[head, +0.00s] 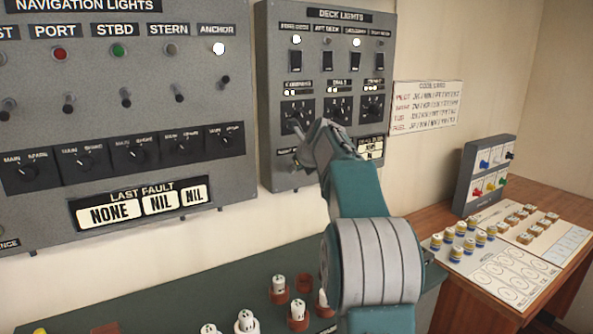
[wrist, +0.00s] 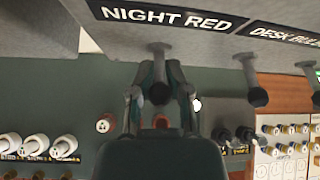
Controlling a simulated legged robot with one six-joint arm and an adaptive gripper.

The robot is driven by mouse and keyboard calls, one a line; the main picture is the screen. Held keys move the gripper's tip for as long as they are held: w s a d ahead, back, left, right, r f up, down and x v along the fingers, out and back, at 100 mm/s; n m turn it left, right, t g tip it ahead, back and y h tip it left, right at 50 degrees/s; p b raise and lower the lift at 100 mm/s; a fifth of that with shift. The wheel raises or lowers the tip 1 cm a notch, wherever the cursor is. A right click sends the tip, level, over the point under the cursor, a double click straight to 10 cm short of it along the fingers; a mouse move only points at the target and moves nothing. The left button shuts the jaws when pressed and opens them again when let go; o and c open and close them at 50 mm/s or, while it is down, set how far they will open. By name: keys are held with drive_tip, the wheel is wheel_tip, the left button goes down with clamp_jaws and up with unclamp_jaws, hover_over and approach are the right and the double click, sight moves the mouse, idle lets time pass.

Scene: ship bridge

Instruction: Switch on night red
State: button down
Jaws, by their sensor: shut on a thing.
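The NIGHT RED label (wrist: 172,18) is on the underside-tilted grey panel at the top of the wrist view. Below it a dark toggle lever (wrist: 158,94) with a round end sits between the two fingers of my gripper (wrist: 160,80), which is shut on it. In the head view my gripper (head: 301,149) is at the lower left of the DECK LIGHTS panel (head: 270,100), and it and my arm hide the lever and part of the panel. I cannot tell the lever's position.
Another toggle (wrist: 256,94) hangs to the right, under a second label (wrist: 285,34). The NAVIGATION LIGHTS panel (head: 100,130) is to the left. A green desk top (head: 170,300) with white-capped pieces lies below. A wooden desk (head: 520,195) stands at right.

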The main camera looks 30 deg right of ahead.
drive_tip(key=shift+r, duration=0.3)
drive_tip(key=c, duration=0.8)
unclamp_jaws()
drive_tip(key=shift+o, duration=0.3)
drive_tip(key=shift+f, duration=0.1)
drive_tip(key=shift+g, duration=0.3)
drive_tip(key=v, duration=1.1)
drive_tip(key=shift+s, duration=0.35)
